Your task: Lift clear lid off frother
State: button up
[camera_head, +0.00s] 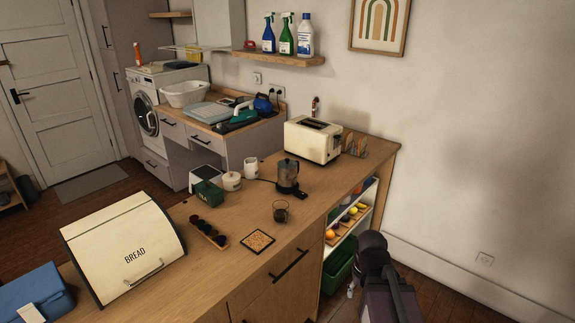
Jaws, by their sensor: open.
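The frother (287,178) stands upright on the wooden counter, in front of the cream toaster. It is a small dark jug on a black base, with a handle at its right. Its clear lid (287,164) appears to sit on top; its edges are too small to make out well. My gripper (352,289) is low at the right, beside the counter's open shelves and below the counter top. It is open, well apart from the frother, and partly hidden by my dark arm.
A glass cup (280,211) and a patterned coaster (257,241) stand in front of the frother. White canisters (251,168) are to its left, and the toaster (313,139) is behind. A bread box (122,247) fills the left counter. Counter around the cup is clear.

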aim_at(286, 164)
jog(key=i, duration=1)
